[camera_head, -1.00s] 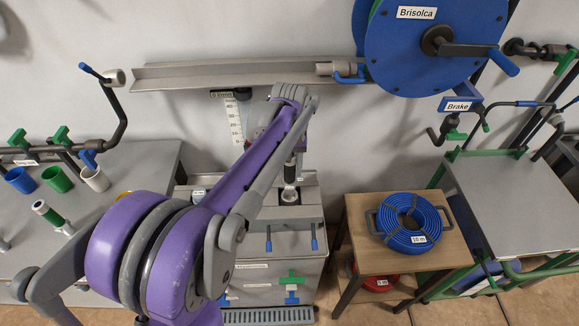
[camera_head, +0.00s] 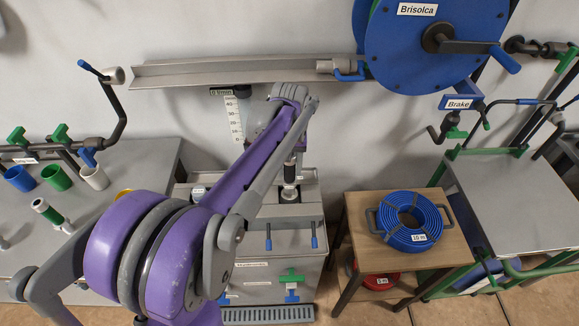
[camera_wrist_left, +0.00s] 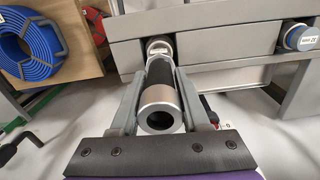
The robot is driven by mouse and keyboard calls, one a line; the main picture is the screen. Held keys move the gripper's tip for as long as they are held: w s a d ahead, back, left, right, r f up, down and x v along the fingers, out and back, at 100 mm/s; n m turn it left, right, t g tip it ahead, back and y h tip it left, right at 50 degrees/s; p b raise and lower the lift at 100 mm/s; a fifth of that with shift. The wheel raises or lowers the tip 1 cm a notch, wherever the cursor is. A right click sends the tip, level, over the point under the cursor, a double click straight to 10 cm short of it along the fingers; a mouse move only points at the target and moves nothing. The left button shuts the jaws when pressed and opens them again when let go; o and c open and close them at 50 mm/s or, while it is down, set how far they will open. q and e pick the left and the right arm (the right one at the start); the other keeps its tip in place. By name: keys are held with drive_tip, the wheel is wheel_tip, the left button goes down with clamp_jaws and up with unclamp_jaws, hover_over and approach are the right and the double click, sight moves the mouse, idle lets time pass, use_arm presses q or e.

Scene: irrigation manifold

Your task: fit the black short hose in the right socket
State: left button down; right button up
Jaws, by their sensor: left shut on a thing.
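The black short hose (camera_wrist_left: 168,72) stands between the two fingers of my left gripper (camera_wrist_left: 165,98) in the left wrist view, with its silver end (camera_wrist_left: 160,108) toward the camera. Its far end meets the pale ring of the right socket (camera_wrist_left: 159,45); I cannot tell how deep it sits. In the head view the hose (camera_head: 290,172) is roughly upright over the right socket (camera_head: 289,193) on the grey bench, and my purple left arm hides much of the gripper. My left gripper is shut on the hose. My right gripper is not seen.
Another fitting with a blue rim (camera_wrist_left: 300,37) lies along the bench. A wooden stand (camera_head: 352,232) holds a blue hose coil (camera_head: 408,222). A rail (camera_head: 220,76) and a blue reel (camera_head: 432,45) are on the wall behind. A table with coloured cups (camera_head: 57,179) is left.

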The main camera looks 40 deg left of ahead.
sight(290, 177)
use_arm(q)
drive_tip(key=shift+f, duration=0.35)
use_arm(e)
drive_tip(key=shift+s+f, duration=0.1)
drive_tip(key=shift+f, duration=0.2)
use_arm(q)
drive_tip(key=shift+f+b, duration=0.45)
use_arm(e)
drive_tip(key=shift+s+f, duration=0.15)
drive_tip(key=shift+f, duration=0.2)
use_arm(q)
drive_tip(key=shift+f, duration=0.15)
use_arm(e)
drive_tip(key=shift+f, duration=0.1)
use_arm(q)
drive_tip(key=shift+f+b, duration=0.3)
drive_tip(key=shift+f, duration=0.15)
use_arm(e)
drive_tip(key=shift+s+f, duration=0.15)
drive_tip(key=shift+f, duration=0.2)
use_arm(q)
drive_tip(key=shift+f+b, duration=0.5)
drive_tip(key=shift+f, duration=0.35)
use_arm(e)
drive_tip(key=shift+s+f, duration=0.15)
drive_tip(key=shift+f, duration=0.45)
use_arm(q)
unclamp_jaws()
drive_tip(key=shift+r, duration=0.1)
